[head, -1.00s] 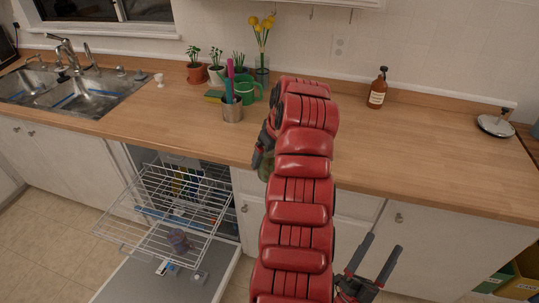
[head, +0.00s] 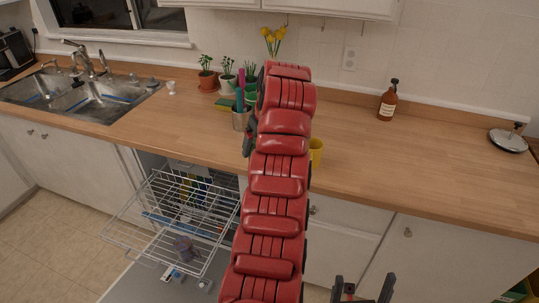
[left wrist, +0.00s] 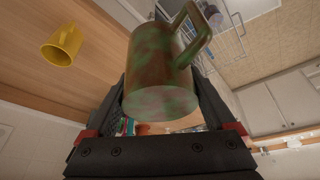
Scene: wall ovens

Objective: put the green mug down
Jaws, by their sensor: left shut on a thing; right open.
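The green mug (left wrist: 165,75), mottled with brown, is between the fingers of my left gripper (left wrist: 166,98) in the left wrist view. My left gripper is shut on it, and the mug's base faces the camera. In the head view my red left arm reaches over the counter and hides the held mug. Only a dark part of the left gripper (head: 249,138) shows at the arm's left side. My right gripper (head: 362,290) is open and empty at the bottom edge, in front of the cabinets.
A yellow mug (head: 316,152) stands on the wooden counter (head: 420,160), just right of my left arm. A metal cup with utensils (head: 241,119) and potted plants (head: 207,78) stand to its left. A soap bottle (head: 387,102) is further right. The dishwasher rack (head: 185,215) is pulled out below.

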